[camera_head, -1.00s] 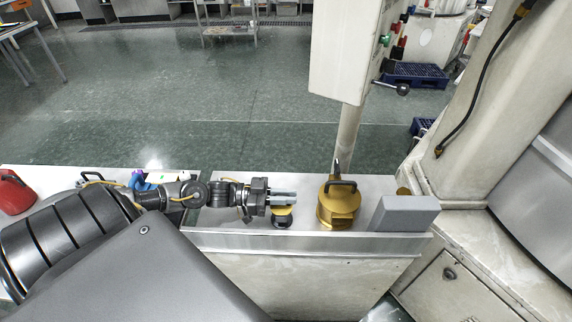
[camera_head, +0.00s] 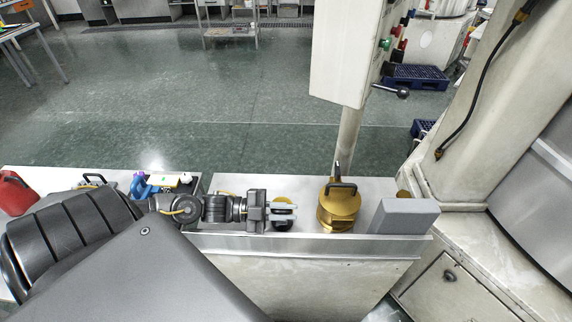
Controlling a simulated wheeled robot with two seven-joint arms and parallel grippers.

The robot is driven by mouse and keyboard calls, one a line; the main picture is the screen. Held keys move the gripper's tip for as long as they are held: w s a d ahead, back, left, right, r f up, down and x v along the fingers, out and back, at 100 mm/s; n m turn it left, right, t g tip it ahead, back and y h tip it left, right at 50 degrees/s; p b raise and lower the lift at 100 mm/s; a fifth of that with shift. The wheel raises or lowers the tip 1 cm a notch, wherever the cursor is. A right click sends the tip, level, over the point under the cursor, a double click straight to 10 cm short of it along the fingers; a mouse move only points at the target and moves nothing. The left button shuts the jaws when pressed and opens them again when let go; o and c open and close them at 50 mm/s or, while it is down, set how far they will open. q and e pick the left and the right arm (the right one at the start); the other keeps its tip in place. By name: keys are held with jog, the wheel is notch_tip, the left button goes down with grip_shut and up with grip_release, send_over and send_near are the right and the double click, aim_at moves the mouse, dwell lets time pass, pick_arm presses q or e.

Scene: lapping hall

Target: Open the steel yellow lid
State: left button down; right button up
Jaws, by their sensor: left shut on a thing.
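A small round container with a yellow lid (camera_head: 282,200) stands on the bench, its dark lower part (camera_head: 282,226) showing below my fingers. My left gripper (camera_head: 284,212) reaches in from the left and is shut on the yellow lid. The grey fingers cover the middle of the container, so I cannot tell whether the lid is lifted or turned. My right gripper is not in view.
A larger brass-coloured cylinder (camera_head: 338,208) with a dark handle stands just right of the container. A control box (camera_head: 340,50) on a post rises behind. Blue items (camera_head: 143,186) and a red can (camera_head: 15,193) are at left.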

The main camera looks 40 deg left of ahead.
pick_arm(q)
jog(key=shift+s+d+f+m+b, duration=0.25)
jog(key=shift+s+f+m+b, duration=0.1)
jog(key=shift+m, duration=0.6)
jog(key=shift+s+d+f+m+b, duration=0.2)
jog(key=shift+s+d+m, duration=0.15)
jog(key=shift+m, duration=0.55)
jog(key=shift+s+d+f+m+b, duration=0.2)
jog(key=shift+s+f+m+b, duration=0.15)
jog(key=shift+m, duration=0.6)
jog(key=c, duration=1.5)
grip_release()
jog(key=shift+o, duration=0.2)
jog(key=shift+r, duration=0.1)
jog(key=b+v, duration=0.1)
jog(key=v, duration=0.6)
jog(key=shift+s+a, duration=0.15)
jog(key=shift+a, duration=0.05)
